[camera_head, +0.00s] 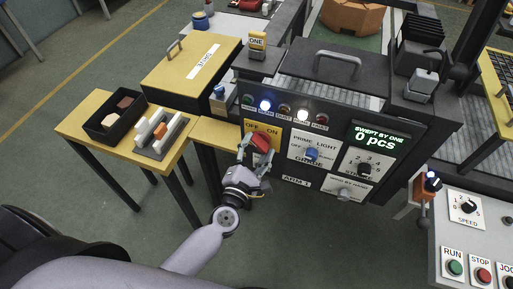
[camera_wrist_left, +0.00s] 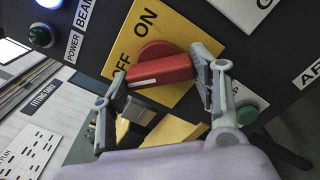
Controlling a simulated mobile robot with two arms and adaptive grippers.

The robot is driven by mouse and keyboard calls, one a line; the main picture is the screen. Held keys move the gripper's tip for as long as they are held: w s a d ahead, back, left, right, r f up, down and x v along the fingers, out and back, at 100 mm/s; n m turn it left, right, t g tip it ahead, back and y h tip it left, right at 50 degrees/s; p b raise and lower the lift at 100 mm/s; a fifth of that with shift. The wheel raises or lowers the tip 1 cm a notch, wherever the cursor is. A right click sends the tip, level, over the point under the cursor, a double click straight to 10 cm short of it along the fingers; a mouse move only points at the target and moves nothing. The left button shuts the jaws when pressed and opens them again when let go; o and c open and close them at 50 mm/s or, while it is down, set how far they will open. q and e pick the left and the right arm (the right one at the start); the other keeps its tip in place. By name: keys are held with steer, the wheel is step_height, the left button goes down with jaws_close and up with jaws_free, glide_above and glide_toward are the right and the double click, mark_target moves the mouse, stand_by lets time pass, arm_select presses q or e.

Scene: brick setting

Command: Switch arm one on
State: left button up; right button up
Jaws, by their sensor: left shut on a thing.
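The red switch knob (camera_head: 262,143) sits on a yellow plate (camera_head: 249,127) marked OFF and ON, on the dark panel's left front, near the ARM 1 label (camera_head: 297,182). My left gripper (camera_head: 257,158) is at the knob. In the left wrist view, the knob's red bar (camera_wrist_left: 165,68) lies between the two fingers of my left gripper (camera_wrist_left: 160,86), which is shut on it. A white stripe on the bar lies toward its left end, on the OFF side. The knob's lower edge is partly hidden in the head view. My right gripper is not in view.
Indicator lamps (camera_head: 266,105) line the panel's top; two are lit. A display (camera_head: 376,138) reads "SWEPT BY ONE 0 pcs". A blue knob (camera_head: 312,153) is right of the switch. A yellow table (camera_head: 90,128) with a black tray (camera_head: 102,124) stands left.

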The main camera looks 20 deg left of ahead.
arm_select(q)
steer(key=shift+m, duration=0.3)
steer(key=m+p, duration=0.2)
steer(key=shift+r+m, duration=0.15)
steer(key=shift+m, duration=0.25)
steer(key=m+p, duration=0.2)
steer(key=m, duration=0.3)
steer(key=m+p, duration=0.2)
steer(key=m, duration=0.3)
steer(key=shift+m+p, duration=1)
steer(key=shift+m, duration=1.2)
steer(key=o, duration=1.1)
steer(key=shift+o, duration=0.2)
